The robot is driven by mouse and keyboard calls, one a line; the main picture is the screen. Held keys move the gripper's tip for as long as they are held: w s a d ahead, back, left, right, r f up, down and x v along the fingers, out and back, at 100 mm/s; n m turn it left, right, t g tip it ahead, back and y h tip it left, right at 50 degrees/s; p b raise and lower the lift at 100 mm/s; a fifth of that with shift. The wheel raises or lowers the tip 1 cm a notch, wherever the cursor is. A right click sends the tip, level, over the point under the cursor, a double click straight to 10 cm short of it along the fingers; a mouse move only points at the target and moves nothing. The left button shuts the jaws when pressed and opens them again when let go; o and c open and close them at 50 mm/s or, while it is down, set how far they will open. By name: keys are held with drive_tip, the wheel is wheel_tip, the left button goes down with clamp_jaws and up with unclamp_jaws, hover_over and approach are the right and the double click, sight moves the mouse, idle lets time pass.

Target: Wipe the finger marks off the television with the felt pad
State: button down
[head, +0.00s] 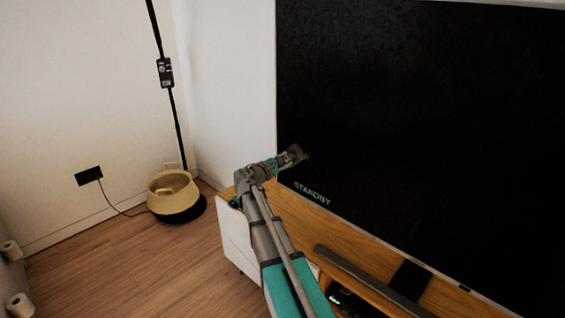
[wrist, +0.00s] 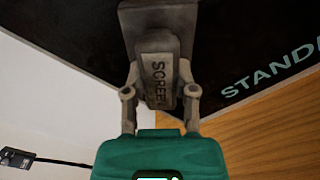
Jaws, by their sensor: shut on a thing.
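The television (head: 430,120) has a large dark screen with "STANDBY" in pale letters at its lower left; it also fills the top of the wrist view (wrist: 65,35). My gripper (head: 295,155) is at the screen's lower left edge. In the wrist view my gripper (wrist: 160,88) is shut on the grey handle of the felt pad (wrist: 158,16), marked "SCREEN". The pad's flat plate faces the screen and seems at or very near it; I cannot tell if they touch. I can make out no clear finger marks in either view.
A wooden cabinet (head: 348,238) stands under the television, with a long dark bar (head: 365,277) on it. A beige pot (head: 174,193) stands at the black lamp pole (head: 179,125) on the left. A cable runs from a black wall plate (head: 89,175). Open floor lies between.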

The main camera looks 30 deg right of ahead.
sight(299, 161)
drive_tip(key=shift+s, duration=0.15)
drive_tip(key=shift+s+d, duration=0.4)
drive_tip(key=shift+s, duration=0.45)
drive_tip(key=shift+s+d, duration=0.35)
drive_tip(key=shift+s, duration=0.5)
drive_tip(key=shift+s, duration=0.15)
drive_tip(key=shift+s+d, duration=0.35)
drive_tip(key=shift+s, duration=0.55)
drive_tip(key=shift+s+d, duration=0.3)
drive_tip(key=shift+s, duration=0.55)
drive_tip(key=shift+s+d, duration=0.2)
drive_tip(key=shift+s, duration=0.45)
drive_tip(key=shift+s+d, duration=0.25)
drive_tip(key=shift+s, duration=0.35)
drive_tip(key=shift+s+d, duration=0.2)
drive_tip(key=shift+s, duration=0.45)
drive_tip(key=shift+a, duration=0.15)
drive_tip(key=shift+v, duration=2.9)
